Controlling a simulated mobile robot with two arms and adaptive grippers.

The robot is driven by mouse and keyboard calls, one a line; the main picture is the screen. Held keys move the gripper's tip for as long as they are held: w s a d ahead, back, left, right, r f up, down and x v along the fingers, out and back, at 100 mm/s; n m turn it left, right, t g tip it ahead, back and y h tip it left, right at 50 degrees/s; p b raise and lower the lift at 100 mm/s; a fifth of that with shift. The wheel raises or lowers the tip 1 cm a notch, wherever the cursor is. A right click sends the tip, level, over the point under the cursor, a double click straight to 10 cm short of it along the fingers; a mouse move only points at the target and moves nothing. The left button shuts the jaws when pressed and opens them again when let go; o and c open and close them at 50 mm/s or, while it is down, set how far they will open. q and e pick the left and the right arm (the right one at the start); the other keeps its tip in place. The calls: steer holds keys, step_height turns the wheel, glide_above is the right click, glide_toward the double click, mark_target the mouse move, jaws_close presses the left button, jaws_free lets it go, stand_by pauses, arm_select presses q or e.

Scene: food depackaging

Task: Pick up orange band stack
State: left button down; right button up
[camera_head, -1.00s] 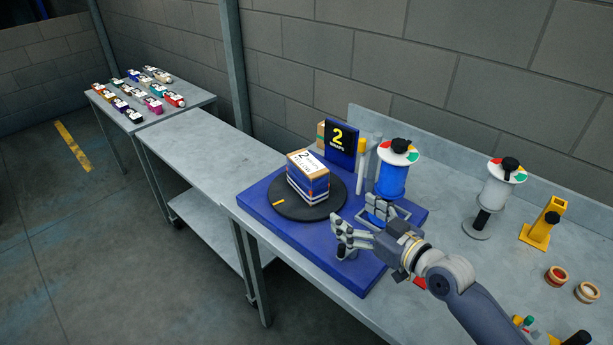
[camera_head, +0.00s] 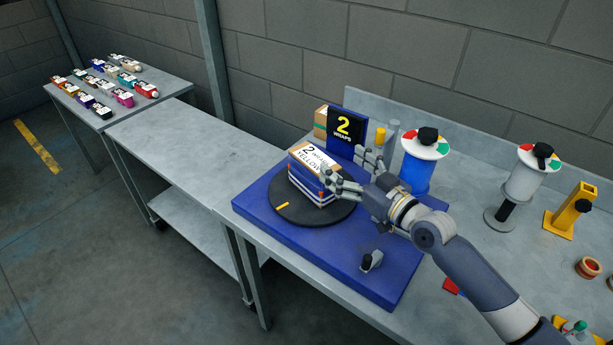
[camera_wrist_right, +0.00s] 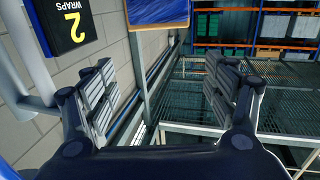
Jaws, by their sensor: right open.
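Two small ring stacks of reddish and tan bands sit at the right side of the bench in the head view, one (camera_head: 588,267) whole and one (camera_head: 608,284) cut by the frame edge. I cannot tell surely which is the orange band stack. My right gripper (camera_head: 348,172) is open and far left of them, beside a white-topped blue box (camera_head: 304,186) on a black turntable (camera_head: 284,210). In the wrist view its fingers are spread (camera_wrist_right: 160,90) with nothing between them; a blue-wrapped box (camera_wrist_right: 158,12) shows beyond. My left gripper is not in view.
A blue base (camera_head: 330,262) bears the turntable, a "2 wraps" sign (camera_head: 344,128) and a small black-topped post (camera_head: 370,262). A blue spool (camera_head: 416,172), a white spool (camera_head: 523,182) and a yellow stand (camera_head: 572,212) stand right. Another table (camera_head: 118,83) holds small packages.

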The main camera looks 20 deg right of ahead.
mark_target(314, 158)
steer(key=w+f+b, duration=0.1)
steer(key=w+a+f+b, duration=0.1)
steer(key=w+f, duration=0.1)
steer(key=w+a+f+b, duration=0.1)
steer(key=w+f, duration=0.1)
steer(key=shift+w+a+f, duration=0.1)
steer(key=shift+w+a, duration=0.15)
steer(key=shift+w, duration=0.1)
steer(key=p+x, duration=0.1)
steer(key=x, duration=0.3)
steer(key=shift+w+a, duration=0.2)
steer(key=shift+w, duration=0.1)
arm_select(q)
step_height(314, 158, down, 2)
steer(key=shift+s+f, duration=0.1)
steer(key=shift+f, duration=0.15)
arm_select(e)
steer(key=shift+s, duration=0.1)
steer(key=shift+c, duration=0.3)
